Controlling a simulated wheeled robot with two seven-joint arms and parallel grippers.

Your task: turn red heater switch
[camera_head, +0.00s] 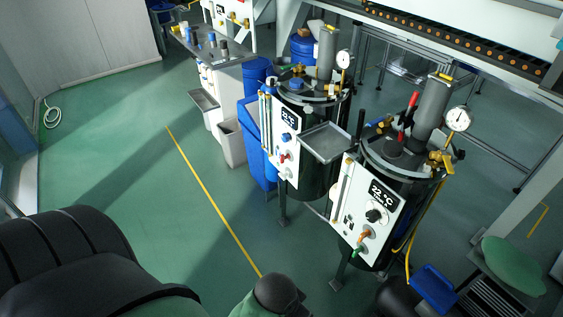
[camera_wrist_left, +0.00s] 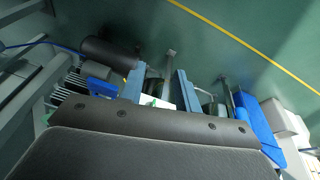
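The near heater tank has a white panel (camera_head: 371,208) with a 22 °C display, a black knob (camera_head: 375,215), an orange-red switch (camera_head: 364,236) and a green switch (camera_head: 357,251). The far tank's white panel (camera_head: 284,133) has a blue knob (camera_head: 287,137) and a small red switch (camera_head: 284,158). My left gripper (camera_wrist_left: 157,88) shows two blue-grey fingers apart in the left wrist view. A white surface with a green spot (camera_wrist_left: 154,101) shows between them; contact cannot be told. Its fingers are not visible in the head view. My right gripper is not clearly visible.
A grey tray (camera_head: 328,143) sits between the tanks. A blue box (camera_head: 433,289) is at lower right. Green floor (camera_head: 120,160) with a yellow line (camera_head: 215,198) is open on the left.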

